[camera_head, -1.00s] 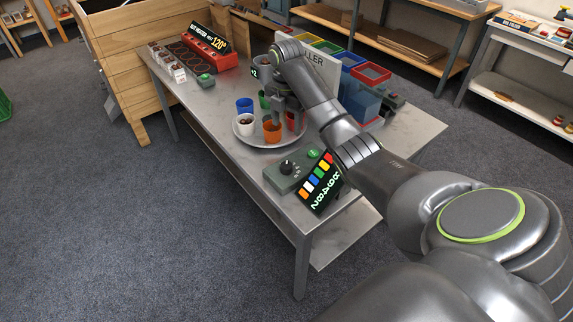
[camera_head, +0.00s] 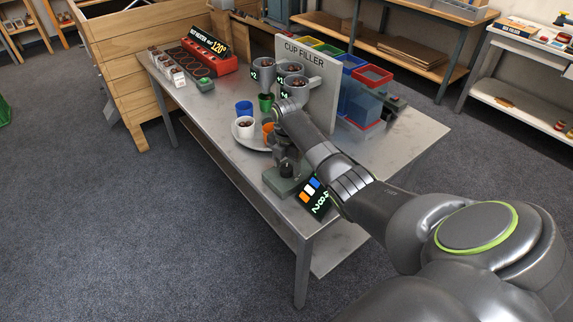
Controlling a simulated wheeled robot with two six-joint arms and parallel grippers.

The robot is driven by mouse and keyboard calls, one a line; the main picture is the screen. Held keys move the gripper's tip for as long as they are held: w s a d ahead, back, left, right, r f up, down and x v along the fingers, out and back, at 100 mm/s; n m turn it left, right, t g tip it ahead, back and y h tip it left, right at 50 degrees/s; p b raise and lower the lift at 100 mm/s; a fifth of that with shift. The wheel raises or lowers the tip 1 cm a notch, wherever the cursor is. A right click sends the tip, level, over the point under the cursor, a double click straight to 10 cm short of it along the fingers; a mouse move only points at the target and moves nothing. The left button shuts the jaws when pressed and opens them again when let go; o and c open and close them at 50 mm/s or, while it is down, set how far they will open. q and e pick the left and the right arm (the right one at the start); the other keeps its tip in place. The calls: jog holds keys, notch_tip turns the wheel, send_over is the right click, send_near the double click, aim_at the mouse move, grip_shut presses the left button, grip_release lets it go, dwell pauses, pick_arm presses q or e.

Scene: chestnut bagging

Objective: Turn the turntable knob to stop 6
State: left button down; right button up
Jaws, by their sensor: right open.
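The turntable knob (camera_head: 286,167) is a black dial on a grey-green control box (camera_head: 279,183) at the table's front corner. My right gripper (camera_head: 286,153) is just above the knob, pointing down, and open; whether its fingers touch or straddle the knob is too small to tell. The round turntable (camera_head: 250,142) stands behind the box, with a blue cup (camera_head: 244,107), a white cup (camera_head: 246,128) holding brown contents, an orange cup (camera_head: 268,131) and a green cup (camera_head: 265,103). My right arm hides part of the turntable and box. My left gripper is not in view.
A dark display (camera_head: 314,196) with coloured bars and digits leans beside the box, partly covered by my arm. The cup filler panel (camera_head: 318,75) with several hoppers rises behind the turntable. A red heater (camera_head: 207,57) stands at the back left. The table's front left is clear.

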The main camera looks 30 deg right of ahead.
jog(key=shift+f, duration=0.15)
jog(key=shift+c, duration=0.3)
jog(key=c, duration=0.9)
